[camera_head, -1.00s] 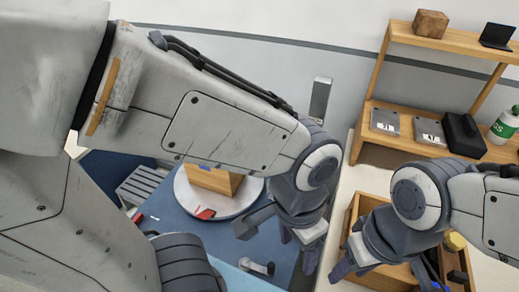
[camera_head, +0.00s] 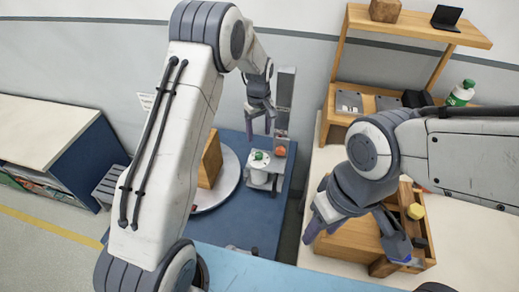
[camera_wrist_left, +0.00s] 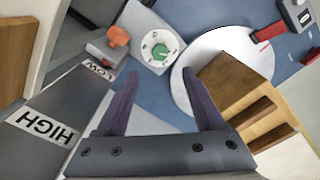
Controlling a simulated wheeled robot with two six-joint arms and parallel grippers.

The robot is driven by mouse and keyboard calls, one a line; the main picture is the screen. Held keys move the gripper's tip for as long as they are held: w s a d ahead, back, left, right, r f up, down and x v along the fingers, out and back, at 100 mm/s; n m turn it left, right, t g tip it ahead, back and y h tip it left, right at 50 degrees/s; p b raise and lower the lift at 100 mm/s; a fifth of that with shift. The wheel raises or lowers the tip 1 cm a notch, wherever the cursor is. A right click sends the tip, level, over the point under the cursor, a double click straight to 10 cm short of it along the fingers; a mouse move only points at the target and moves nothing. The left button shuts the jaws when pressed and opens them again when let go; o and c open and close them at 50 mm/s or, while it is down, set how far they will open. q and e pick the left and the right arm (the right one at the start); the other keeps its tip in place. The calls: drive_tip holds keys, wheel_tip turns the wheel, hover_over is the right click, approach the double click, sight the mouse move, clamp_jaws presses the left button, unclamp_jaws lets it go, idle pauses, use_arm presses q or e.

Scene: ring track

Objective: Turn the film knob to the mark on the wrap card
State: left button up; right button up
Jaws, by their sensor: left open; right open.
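A white round dial with a green centre and small marks, seemingly the film knob (camera_wrist_left: 158,48), sits on a white block beside the mast. It also shows in the head view (camera_head: 260,156). My left gripper (camera_wrist_left: 162,98) is open and empty, with the dial beyond its fingertips; in the head view the left gripper (camera_head: 259,132) hangs above the dial, apart from it. My right gripper (camera_head: 355,232) is open over the wooden box, holding nothing I can see. A white sheet (camera_head: 147,102) behind my left arm may be the wrap card; its print is unreadable.
The grey mast (camera_head: 285,90) carries HIGH (camera_wrist_left: 42,128) and LOW labels. An orange-red knob (camera_wrist_left: 117,36) sits next to the dial. A round turntable (camera_head: 229,185) bears a wooden crate (camera_head: 210,160). A wooden box (camera_head: 345,242) and shelf (camera_head: 415,25) stand right.

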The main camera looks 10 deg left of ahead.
sight(259, 154)
use_arm(q)
wheel_tip(259, 154, down, 10)
drive_tip(key=shift+f+p, duration=0.15)
drive_tip(key=shift+p, duration=0.9)
clamp_jaws()
